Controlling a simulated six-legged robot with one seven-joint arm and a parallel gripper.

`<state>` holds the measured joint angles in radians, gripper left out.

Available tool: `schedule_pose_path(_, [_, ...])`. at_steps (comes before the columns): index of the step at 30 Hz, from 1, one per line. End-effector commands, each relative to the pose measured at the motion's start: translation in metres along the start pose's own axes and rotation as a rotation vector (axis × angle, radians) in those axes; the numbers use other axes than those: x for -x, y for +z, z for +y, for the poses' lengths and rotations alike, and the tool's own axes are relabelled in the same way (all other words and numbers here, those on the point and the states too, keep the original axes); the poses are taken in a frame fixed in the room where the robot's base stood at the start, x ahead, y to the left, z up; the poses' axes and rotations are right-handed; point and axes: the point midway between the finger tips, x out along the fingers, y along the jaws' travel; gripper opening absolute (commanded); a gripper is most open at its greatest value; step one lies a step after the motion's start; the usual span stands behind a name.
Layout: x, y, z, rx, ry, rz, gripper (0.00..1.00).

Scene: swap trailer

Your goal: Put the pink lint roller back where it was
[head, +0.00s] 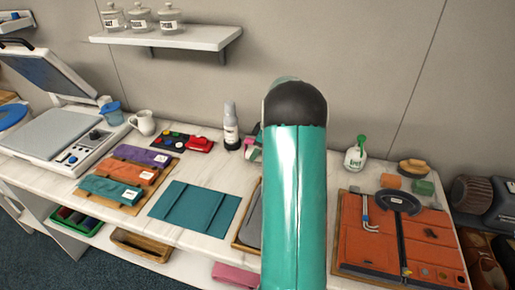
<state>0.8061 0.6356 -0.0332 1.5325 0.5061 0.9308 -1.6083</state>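I cannot clearly make out the pink lint roller. A small pink item (253,154) shows at the back of the counter, partly hidden by my teal arm link, and I cannot tell whether it is the roller. Another pink thing (235,274) lies on the lower shelf, cut off by the picture's bottom edge and my arm. My gripper is not visible; the large arm link covers the middle of the view.
A jar shelf (185,38) hangs above.

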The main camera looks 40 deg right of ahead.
Motion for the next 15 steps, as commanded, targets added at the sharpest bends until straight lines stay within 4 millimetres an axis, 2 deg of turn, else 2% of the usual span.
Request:
schedule_pose_path(10, [0.004,-0.002,0.000,0.000,0.001,0.000,0.61])
schedule_pose_path(15, [0.026,-0.002,0.001,-0.001,0.004,0.001,0.61])
